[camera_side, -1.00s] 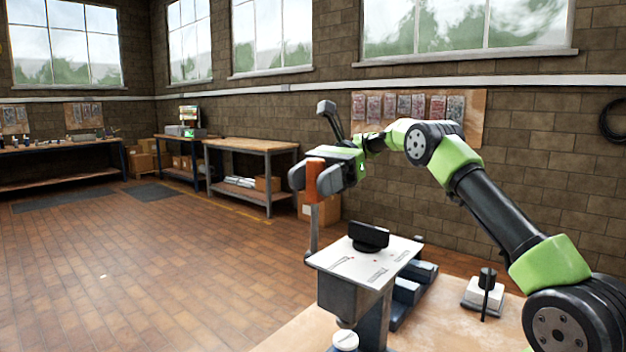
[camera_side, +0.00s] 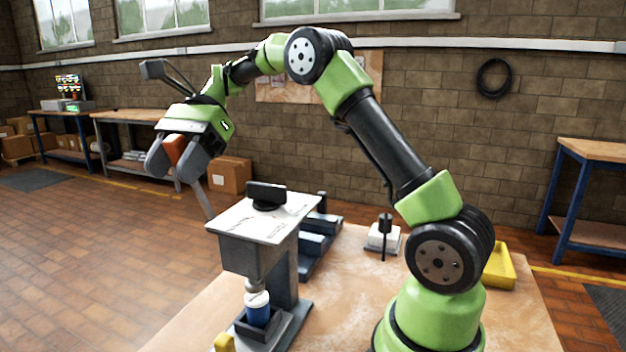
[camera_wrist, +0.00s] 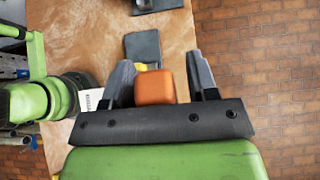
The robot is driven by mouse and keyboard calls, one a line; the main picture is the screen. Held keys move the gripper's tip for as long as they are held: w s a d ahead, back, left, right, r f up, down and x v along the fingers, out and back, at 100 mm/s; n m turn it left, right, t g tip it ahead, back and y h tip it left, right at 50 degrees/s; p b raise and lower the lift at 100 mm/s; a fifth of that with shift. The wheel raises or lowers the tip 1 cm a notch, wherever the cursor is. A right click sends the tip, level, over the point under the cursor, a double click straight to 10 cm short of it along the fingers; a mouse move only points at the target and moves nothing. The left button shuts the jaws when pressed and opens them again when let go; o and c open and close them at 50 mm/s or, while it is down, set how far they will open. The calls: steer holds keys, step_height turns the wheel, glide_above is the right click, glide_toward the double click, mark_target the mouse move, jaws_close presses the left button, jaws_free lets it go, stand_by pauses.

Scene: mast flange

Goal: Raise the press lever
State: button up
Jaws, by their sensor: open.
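The press (camera_side: 262,220) stands on the bench, with a pale top plate and a black knob on it. Its lever rod (camera_side: 203,200) rises from the plate's left side and leans up to the left. The orange lever handle (camera_side: 174,148) is at the rod's top, between the fingers of my gripper (camera_side: 173,168). The wrist view shows the orange handle (camera_wrist: 153,87) close to the left finger, with a clear gap to the right finger of my open gripper (camera_wrist: 161,65). Whether the left finger touches it I cannot tell.
A white block with a black post (camera_side: 384,236) and a yellow tray (camera_side: 498,266) are on the bench (camera_side: 345,300). Open floor lies left of the press.

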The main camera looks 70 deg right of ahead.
steer(key=a+f+h, duration=0.4)
steer(key=a+h, duration=0.1)
steer(key=v, duration=0.9)
steer(key=s+a+r+n+t+h, duration=0.1)
steer(key=s+r+n+t+h, duration=0.15)
steer(key=s+n, duration=0.65)
steer(key=s+f+n+t, duration=0.4)
steer(key=s+f+n, duration=0.1)
steer(key=s, duration=0.8)
steer(key=shift+f+t+h, duration=0.2)
steer(key=shift+t+h, duration=0.15)
steer(key=shift+w+d+r, duration=0.1)
